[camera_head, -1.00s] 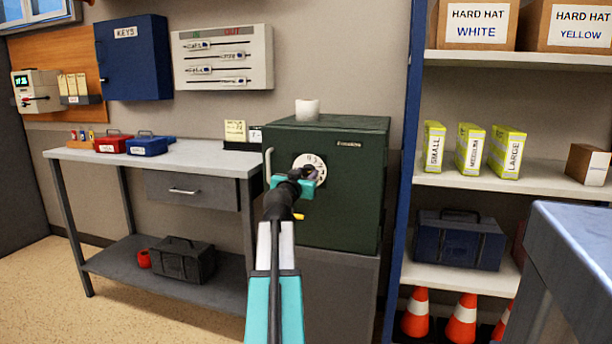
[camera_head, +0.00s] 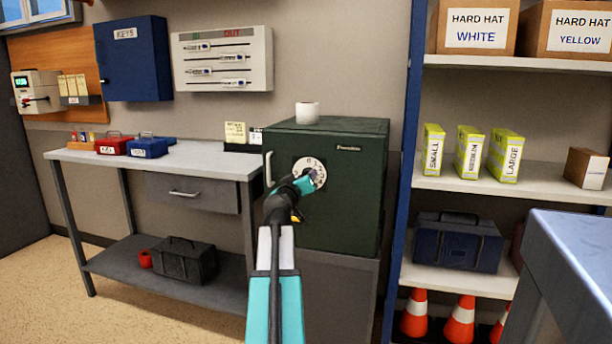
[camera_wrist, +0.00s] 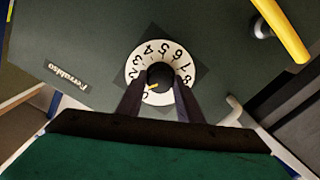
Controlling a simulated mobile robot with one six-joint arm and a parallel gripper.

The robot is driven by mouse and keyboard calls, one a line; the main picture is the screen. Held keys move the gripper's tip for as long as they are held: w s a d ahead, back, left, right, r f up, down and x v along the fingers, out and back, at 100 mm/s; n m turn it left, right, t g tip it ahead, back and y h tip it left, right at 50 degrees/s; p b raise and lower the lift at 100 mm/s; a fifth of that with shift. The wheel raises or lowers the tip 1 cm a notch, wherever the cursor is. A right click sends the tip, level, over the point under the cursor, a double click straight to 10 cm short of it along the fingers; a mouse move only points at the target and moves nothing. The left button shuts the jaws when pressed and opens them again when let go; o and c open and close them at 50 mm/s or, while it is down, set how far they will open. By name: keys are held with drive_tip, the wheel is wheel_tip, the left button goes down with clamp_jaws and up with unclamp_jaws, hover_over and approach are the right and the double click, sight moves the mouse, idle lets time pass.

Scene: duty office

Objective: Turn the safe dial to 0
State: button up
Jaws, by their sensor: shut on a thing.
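The dark green safe (camera_head: 340,215) stands right of the workbench, with its door shut. Its white dial (camera_head: 318,166) is partly hidden by my gripper (camera_head: 306,184) in the head view. In the wrist view, the white number ring (camera_wrist: 136,70) surrounds a dark knob (camera_wrist: 160,74). My gripper (camera_wrist: 160,92) is shut on that knob, one finger on each side. The knob's yellow pointer mark slants to the lower left, toward a partly hidden figure that looks like 0. Digits 2 to 8 show around the ring; its lower part is covered by my fingers.
A white cup (camera_head: 307,113) stands on the safe. The safe's handle (camera_head: 268,169) is left of the dial. A workbench (camera_head: 205,158) is to the left, a blue-framed shelf (camera_head: 540,181) to the right. A grey-blue surface (camera_head: 575,235) is close at lower right.

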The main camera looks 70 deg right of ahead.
drive_tip(key=n+p, duration=0.2)
drive_tip(key=n, duration=0.3)
drive_tip(key=shift+p, duration=0.3)
drive_tip(key=shift+n, duration=0.4)
drive_tip(key=o, duration=1.1)
drive_tip(key=shift+c, duration=0.2)
drive_tip(key=shift+a, duration=0.15)
drive_tip(key=a+b, duration=0.2)
drive_tip(key=a, duration=0.9)
drive_tip(key=shift+s+f, duration=0.2)
drive_tip(key=shift+s, duration=0.1)
